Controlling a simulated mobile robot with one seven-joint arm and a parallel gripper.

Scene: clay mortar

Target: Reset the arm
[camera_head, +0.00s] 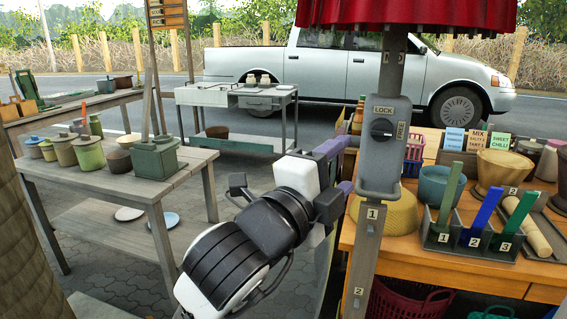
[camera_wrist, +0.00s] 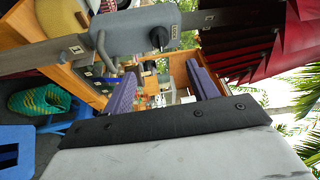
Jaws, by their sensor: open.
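My gripper (camera_head: 343,168) is raised in the middle of the head view, just left of a grey pole (camera_head: 368,240) with a lock box (camera_head: 384,130). Its purple fingers point right, towards the pole; whether they touch it I cannot tell. In the wrist view the two fingers of my gripper (camera_wrist: 161,84) are spread apart with nothing between them. The lock box (camera_wrist: 140,35) with its dark knob also shows there, close by the fingers.
A red parasol (camera_head: 390,12) tops the pole. An orange wooden table (camera_head: 440,268) at right holds bowls, numbered compartments and a yellow bowl (camera_head: 388,215). A grey table (camera_head: 95,190) with pots stands at left. Paving between the tables is mostly clear. A pickup (camera_head: 340,75) is behind.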

